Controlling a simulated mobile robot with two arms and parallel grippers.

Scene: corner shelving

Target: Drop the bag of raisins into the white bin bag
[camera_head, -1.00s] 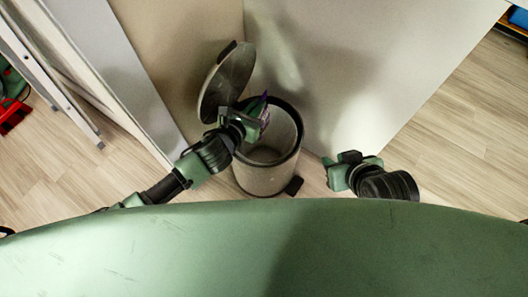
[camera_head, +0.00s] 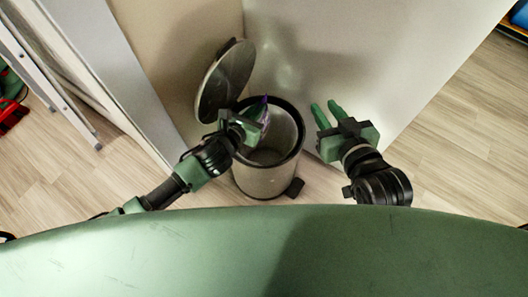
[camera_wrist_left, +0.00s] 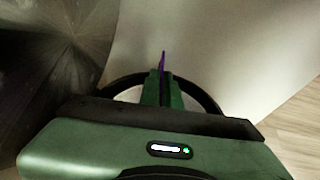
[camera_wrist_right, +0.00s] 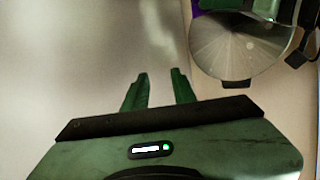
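The purple bag of raisins (camera_head: 265,107) is held by my left gripper (camera_head: 256,123) over the open mouth of a metal pedal bin (camera_head: 262,181). In the left wrist view a thin purple edge of the bag (camera_wrist_left: 163,62) stands between the closed fingers (camera_wrist_left: 163,85), above the bin's dark rim (camera_wrist_left: 205,97). The bin's inside (camera_head: 283,133) looks pale grey; I cannot tell a separate white bin bag there. My right gripper (camera_head: 326,113) is open and empty, right of the bin. Its two spread fingers also show in the right wrist view (camera_wrist_right: 160,76).
The bin's round lid (camera_head: 228,80) stands raised at the back left; it also shows in the right wrist view (camera_wrist_right: 240,48). Pale panels (camera_head: 330,50) form a corner behind the bin. A metal ladder-like frame (camera_head: 45,75) stands at left. Wooden floor (camera_head: 460,140) is clear at right.

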